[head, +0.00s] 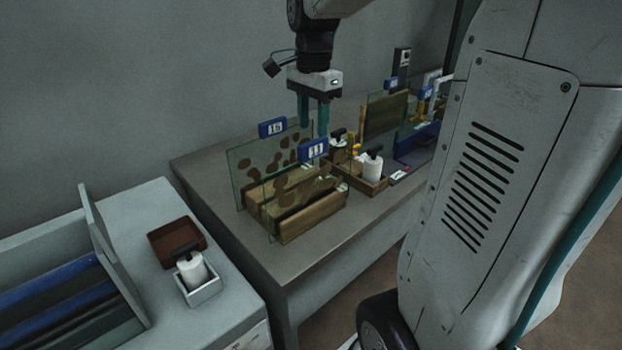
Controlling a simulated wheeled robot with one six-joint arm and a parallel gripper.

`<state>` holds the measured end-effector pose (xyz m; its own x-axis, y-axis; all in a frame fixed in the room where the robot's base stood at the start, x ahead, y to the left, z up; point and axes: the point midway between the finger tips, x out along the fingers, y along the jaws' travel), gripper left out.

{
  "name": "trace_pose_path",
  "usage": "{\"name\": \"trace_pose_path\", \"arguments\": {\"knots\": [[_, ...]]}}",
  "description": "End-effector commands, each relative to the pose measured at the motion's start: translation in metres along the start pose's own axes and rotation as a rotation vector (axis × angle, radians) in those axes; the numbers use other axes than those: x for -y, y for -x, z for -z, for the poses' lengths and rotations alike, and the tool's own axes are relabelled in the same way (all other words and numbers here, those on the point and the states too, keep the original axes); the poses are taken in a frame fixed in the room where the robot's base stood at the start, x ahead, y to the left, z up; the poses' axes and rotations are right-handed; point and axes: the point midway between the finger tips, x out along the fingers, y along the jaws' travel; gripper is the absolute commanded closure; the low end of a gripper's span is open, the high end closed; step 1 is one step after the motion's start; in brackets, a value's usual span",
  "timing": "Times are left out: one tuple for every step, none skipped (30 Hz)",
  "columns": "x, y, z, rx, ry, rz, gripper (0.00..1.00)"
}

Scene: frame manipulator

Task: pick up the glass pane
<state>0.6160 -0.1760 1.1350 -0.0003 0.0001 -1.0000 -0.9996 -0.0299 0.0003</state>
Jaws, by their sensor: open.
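Two upright glass panes stand in a slotted wooden rack (312,217) on the grey table. The rear-left glass pane (236,180) has brown spots and a blue tag (272,128) that seems to read 15. The front glass pane (267,222) has a blue tag (313,149) that seems to read 11; spots show through or on it. My gripper (313,130) points down with its teal fingers apart, above the rack and close to the panes' top edges. I cannot tell whether a pane edge lies between the fingers. Nothing is visibly held.
A wooden tray (374,188) with a white bottle (372,167) stands right of the rack. Farther back are another tagged pane and a wooden board (384,116). A white cabinet (140,196) at left holds a brown box (168,241) and a bottle (192,269) in a white holder.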

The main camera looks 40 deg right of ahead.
Motion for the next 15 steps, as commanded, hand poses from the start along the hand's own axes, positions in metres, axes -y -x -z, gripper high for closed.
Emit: {"name": "trace_pose_path", "arguments": {"knots": [[-0.001,-0.006,0.000,0.001,0.001,-0.002,0.58],[-0.001,-0.010,-0.001,0.001,0.001,-0.002,0.58],[-0.001,-0.015,-0.001,0.001,0.002,-0.002,0.58],[-0.001,-0.018,-0.001,0.001,0.002,-0.003,0.58],[-0.001,-0.023,-0.001,0.001,0.002,-0.003,0.58],[-0.001,-0.030,0.000,0.001,0.002,-0.004,0.58],[-0.002,-0.035,0.000,0.002,0.003,-0.004,0.58],[-0.001,-0.040,0.000,0.001,0.003,-0.003,0.58],[-0.001,-0.045,0.000,0.001,0.003,-0.003,0.58],[-0.001,-0.048,-0.001,0.001,0.003,-0.003,0.58],[-0.001,-0.051,0.000,0.001,0.003,-0.002,0.58],[-0.001,-0.054,-0.001,0.001,0.004,-0.001,0.58],[-0.001,-0.055,-0.001,0.000,0.004,-0.001,0.58],[-0.001,-0.056,-0.001,0.000,0.004,0.000,0.58],[-0.001,-0.057,-0.001,0.000,0.004,0.000,0.58]]}}
